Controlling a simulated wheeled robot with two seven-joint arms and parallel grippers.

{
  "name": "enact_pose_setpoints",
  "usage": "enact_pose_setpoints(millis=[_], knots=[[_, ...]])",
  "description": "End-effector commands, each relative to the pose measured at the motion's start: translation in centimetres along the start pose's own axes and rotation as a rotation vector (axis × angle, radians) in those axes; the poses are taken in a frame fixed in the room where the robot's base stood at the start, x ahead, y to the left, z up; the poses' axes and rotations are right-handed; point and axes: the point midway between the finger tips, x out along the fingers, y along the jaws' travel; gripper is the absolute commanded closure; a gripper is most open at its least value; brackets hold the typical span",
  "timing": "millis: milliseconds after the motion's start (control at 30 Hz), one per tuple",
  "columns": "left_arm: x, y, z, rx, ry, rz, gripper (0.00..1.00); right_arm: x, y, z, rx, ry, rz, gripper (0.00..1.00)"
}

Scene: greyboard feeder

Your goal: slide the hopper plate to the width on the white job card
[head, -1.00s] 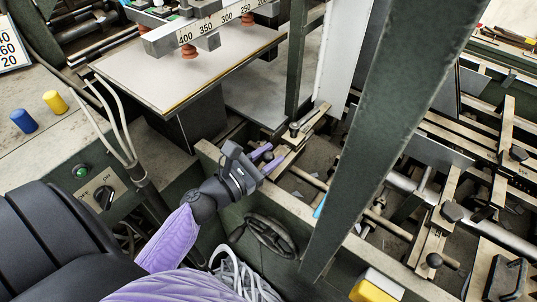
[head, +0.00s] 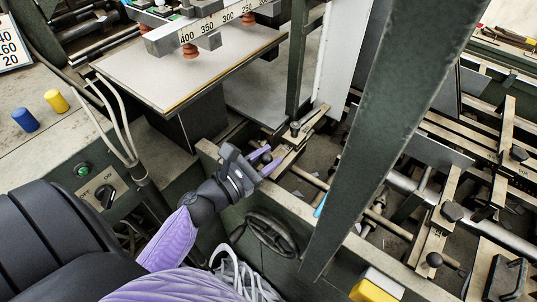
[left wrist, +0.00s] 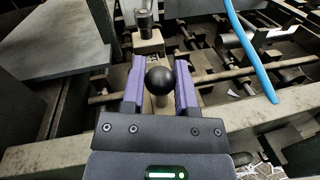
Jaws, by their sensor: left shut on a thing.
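My left gripper (head: 267,160) reaches over the beige frame edge in the head view. In the left wrist view its two purple fingers (left wrist: 160,88) stand on either side of a black ball knob (left wrist: 160,80) and are shut on it. The knob is on a beige slide (head: 288,152) with a dark clamp post (left wrist: 144,20) farther along. A white upright plate (head: 341,60) stands behind this slide; I cannot tell for sure which plate is the hopper plate. The white job card (head: 13,43) is cut off at the left edge, with only parts of its numbers showing. My right gripper is not in view.
A numbered scale bar (head: 215,28) hangs over the pale board table (head: 150,75). A thick dark green post (head: 390,120) crosses the middle of the head view. A blue strip (left wrist: 250,50) hangs right of the fingers.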

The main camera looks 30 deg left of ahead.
Motion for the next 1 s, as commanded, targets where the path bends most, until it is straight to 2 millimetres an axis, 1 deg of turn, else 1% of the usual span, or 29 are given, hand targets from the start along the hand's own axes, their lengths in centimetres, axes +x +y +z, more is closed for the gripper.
enact_pose_setpoints(millis=[67,100,167,200,233,467,567,667,800,900,1000], knots=[[0.0,0.0,0.0,0.000,-0.001,0.000,1.00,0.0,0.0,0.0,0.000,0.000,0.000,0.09],[0.0,0.0,0.0,0.000,-0.001,0.000,0.54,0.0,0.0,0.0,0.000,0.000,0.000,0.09],[0.0,0.0,0.0,0.001,-0.001,0.000,0.42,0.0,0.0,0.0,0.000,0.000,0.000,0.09],[0.0,0.0,0.0,0.001,-0.001,0.000,0.33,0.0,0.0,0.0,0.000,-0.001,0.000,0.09],[0.0,0.0,0.0,0.001,-0.001,0.000,0.29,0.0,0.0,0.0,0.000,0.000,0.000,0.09],[0.0,0.0,0.0,0.001,-0.001,0.000,0.29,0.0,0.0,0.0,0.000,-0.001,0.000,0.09],[-0.6,0.0,-0.1,0.000,0.000,0.000,0.29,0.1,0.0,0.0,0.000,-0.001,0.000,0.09],[-2.4,-0.1,-0.2,0.000,0.002,0.001,0.29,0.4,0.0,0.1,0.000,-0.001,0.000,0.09],[-5.8,-0.1,-0.3,-0.001,0.003,0.001,0.29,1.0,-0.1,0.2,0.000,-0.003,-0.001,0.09],[-8.0,-0.1,-0.2,-0.001,0.003,0.002,0.29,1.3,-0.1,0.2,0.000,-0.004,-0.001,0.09],[-9.3,0.0,-0.1,0.000,0.000,0.000,0.29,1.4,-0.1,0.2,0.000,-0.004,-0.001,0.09]])
